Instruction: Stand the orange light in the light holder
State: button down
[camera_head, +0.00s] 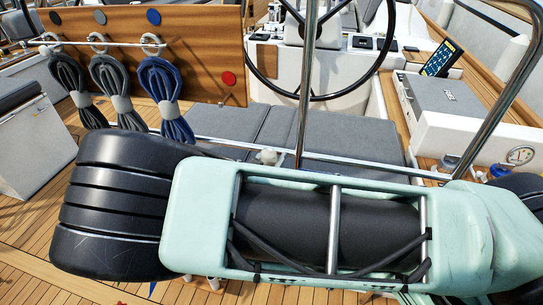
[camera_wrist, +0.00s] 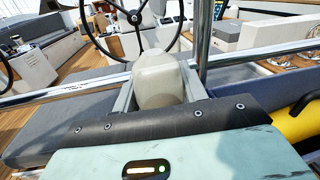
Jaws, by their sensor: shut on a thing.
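My gripper (camera_wrist: 160,98) shows in the wrist view, its two grey fingers on either side of a pale cream, rounded thing (camera_wrist: 158,82) and shut on it. This thing narrows toward its top and stands close in front of the steel rail, left of a steel post. No orange shows on it, so I cannot tell whether it is the orange light. In the head view a small pale knob (camera_head: 267,156) shows at the rail, left of the post; my arm hides what is below. I cannot make out the light holder for certain.
A steel rail (camera_wrist: 55,92) crosses close beyond my gripper, with an upright post (camera_head: 305,90) beside it. Grey cushions (camera_head: 345,138) and a steering wheel (camera_wrist: 128,30) lie beyond. Coiled ropes (camera_head: 120,90) hang at left. A yellow thing (camera_wrist: 301,125) with a black handle is at right.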

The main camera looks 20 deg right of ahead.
jog(key=shift+f+b, duration=1.05)
jog(key=shift+f, duration=1)
jog(key=c, duration=0.7)
grip_release()
jog(key=shift+a, duration=0.1)
jog(key=b+v, duration=0.4)
jog(key=v, duration=1.3)
jog(key=shift+s+r, duration=0.1)
jog(key=shift+s, duration=0.05)
